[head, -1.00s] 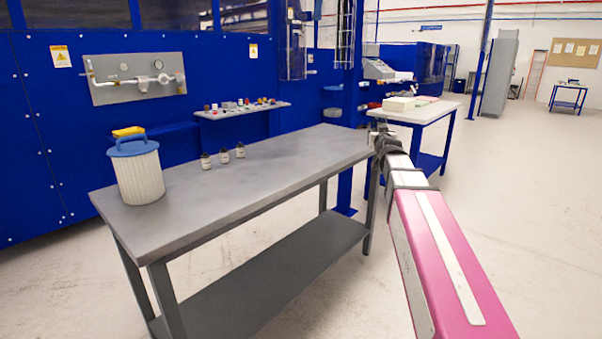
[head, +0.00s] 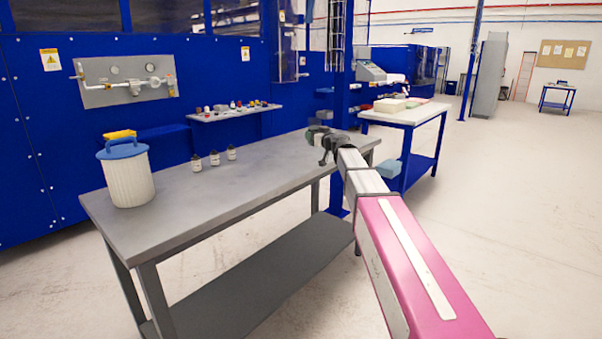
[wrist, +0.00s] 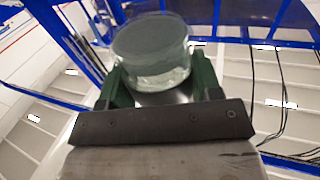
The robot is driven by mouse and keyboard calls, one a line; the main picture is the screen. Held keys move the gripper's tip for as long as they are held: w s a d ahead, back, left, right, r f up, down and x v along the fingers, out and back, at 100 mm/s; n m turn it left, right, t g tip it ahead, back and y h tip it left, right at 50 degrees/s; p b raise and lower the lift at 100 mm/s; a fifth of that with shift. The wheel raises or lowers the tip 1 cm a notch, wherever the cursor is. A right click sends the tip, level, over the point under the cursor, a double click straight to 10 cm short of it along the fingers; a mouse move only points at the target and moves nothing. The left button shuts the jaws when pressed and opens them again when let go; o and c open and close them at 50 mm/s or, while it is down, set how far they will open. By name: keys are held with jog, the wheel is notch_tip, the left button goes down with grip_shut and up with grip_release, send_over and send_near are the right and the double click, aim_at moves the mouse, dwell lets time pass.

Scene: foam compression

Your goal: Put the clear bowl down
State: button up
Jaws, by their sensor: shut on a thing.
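The clear bowl (wrist: 152,50) is round and see-through, and in the wrist view it sits between the two green fingers of my gripper (wrist: 160,82). The fingers are shut on its sides. In the head view my gripper (head: 320,140) is over the far right end of the grey table (head: 255,185). The bowl is too small and see-through to make out clearly there. I cannot tell the gap between the bowl and the table top.
A ribbed white canister (head: 128,180) with a blue lid stands at the table's left end. The table top between the bottles and my gripper is clear. A white-topped blue table (head: 420,115) stands behind right.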

jog(key=w+a+r+n+g+y, duration=0.3)
jog(key=a+n+g+y, duration=0.1)
jog(key=a, duration=0.5)
jog(key=s+d+f, duration=0.1)
jog(key=s+f, duration=0.1)
jog(key=s, duration=0.1)
jog(key=s+d+f, duration=0.1)
jog(key=s+f, duration=0.1)
jog(key=s, duration=0.2)
jog(key=s+d+f, duration=0.1)
jog(key=s+f, duration=0.2)
jog(key=s, duration=0.1)
jog(key=shift+s+d+f, duration=0.1)
jog(key=shift+d, duration=0.1)
jog(key=shift+f, duration=2.05)
jog(key=o, duration=1.5)
jog(key=shift+f, duration=0.1)
jog(key=shift+o, duration=0.2)
